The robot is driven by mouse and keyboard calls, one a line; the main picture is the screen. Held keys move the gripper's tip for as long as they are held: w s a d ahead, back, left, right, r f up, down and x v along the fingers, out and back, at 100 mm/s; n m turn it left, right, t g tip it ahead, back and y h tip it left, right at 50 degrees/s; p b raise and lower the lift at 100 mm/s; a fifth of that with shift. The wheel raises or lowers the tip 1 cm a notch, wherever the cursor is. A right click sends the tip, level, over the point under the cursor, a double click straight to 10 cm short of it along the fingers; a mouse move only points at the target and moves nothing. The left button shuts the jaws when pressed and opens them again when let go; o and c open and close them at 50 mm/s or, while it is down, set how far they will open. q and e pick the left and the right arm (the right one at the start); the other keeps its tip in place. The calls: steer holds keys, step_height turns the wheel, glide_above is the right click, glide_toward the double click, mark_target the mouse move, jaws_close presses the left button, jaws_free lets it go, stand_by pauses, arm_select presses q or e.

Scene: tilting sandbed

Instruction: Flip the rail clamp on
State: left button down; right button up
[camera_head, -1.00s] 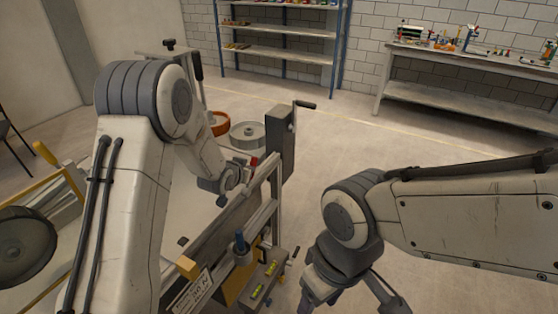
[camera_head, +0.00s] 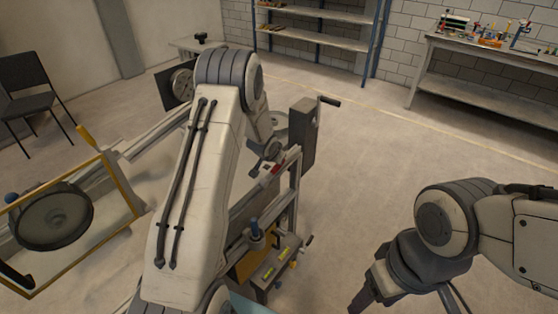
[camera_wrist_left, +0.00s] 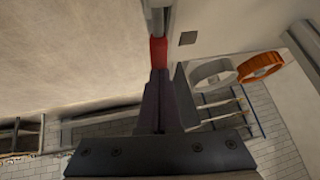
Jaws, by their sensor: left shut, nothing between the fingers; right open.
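A small red handle, which looks like the rail clamp's lever (camera_head: 275,168), sits on the rail at the near right side of the bed. It also shows in the left wrist view as a red piece (camera_wrist_left: 158,50) on a grey bar, right at my fingertips. My left gripper (camera_head: 264,160) is shut and empty, close beside the red handle. In the left wrist view its dark fingers (camera_wrist_left: 160,80) are together, with their tips at or against the red piece; contact cannot be told. My right gripper (camera_head: 408,300) is open and empty at the lower right, well away from the bed, partly cut off.
A grey post with a crank (camera_head: 302,130) stands just beyond the clamp. A yellow-edged frame with a round sieve (camera_head: 52,216) is at left. Floor to the right is clear.

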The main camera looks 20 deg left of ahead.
arm_select(q)
steer(key=shift+d+f, duration=0.15)
steer(key=shift+f, duration=0.1)
stand_by(0.3)
steer(key=s+d+r+p, duration=0.1)
steer(key=s+r+p, duration=0.1)
steer(key=r, duration=0.5)
steer(key=s+r+p, duration=0.1)
steer(key=r+p, duration=0.2)
steer(key=r, duration=0.3)
steer(key=shift+s+d+r, duration=0.35)
steer(key=shift+s+r, duration=0.05)
